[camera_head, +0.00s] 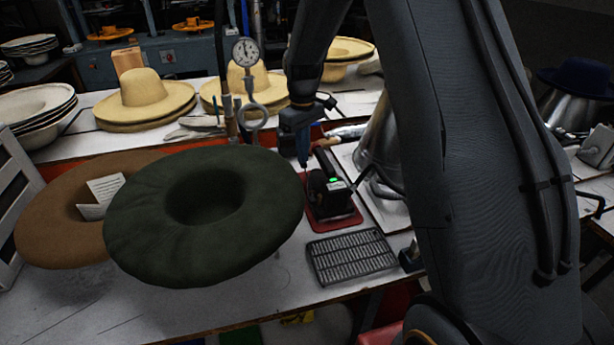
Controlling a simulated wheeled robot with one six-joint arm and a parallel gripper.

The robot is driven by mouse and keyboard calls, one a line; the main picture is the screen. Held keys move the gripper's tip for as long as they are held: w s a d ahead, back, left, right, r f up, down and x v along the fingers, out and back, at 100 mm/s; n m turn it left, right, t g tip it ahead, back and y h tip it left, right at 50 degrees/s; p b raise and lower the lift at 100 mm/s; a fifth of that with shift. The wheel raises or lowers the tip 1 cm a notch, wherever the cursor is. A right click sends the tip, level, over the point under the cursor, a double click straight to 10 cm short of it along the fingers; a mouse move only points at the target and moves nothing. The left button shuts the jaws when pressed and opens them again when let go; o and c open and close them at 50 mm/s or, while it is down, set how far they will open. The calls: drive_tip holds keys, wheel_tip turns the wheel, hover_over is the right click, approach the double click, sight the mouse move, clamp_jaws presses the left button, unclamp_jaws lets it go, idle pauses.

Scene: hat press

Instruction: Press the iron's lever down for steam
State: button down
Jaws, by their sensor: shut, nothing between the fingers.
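The iron (326,195) is dark, with a small green light on it, and stands on a red pad (345,221) right of the dark green hat. My gripper (304,160) points down just behind and left of the iron's top, in the middle of the view. Its fingers are shut with nothing between them. They look very close to the iron; whether they touch it I cannot tell. The iron's lever is too small and dark to make out clearly, and my gripper and arm may hide part of it.
A dark green hat (265,205) and a brown hat (50,225) fill the table's left front. A grey metal grid (352,257) lies in front of the iron. A gauge (246,53) and straw hats (145,90) stand behind. A shiny metal form (376,140) is close right.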

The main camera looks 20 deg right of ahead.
drive_tip(key=shift+f, duration=0.55)
drive_tip(key=shift+r, duration=0.15)
drive_tip(key=shift+r+p, duration=2)
drive_tip(key=shift+r, duration=1.4)
drive_tip(key=shift+s, duration=0.2)
drive_tip(key=s+m+t+b, duration=0.1)
drive_tip(key=s+m, duration=0.5)
drive_tip(key=s, duration=2.2)
drive_tip(key=shift+s+r, duration=0.35)
drive_tip(key=shift+r, duration=0.05)
drive_tip(key=shift+a, duration=0.15)
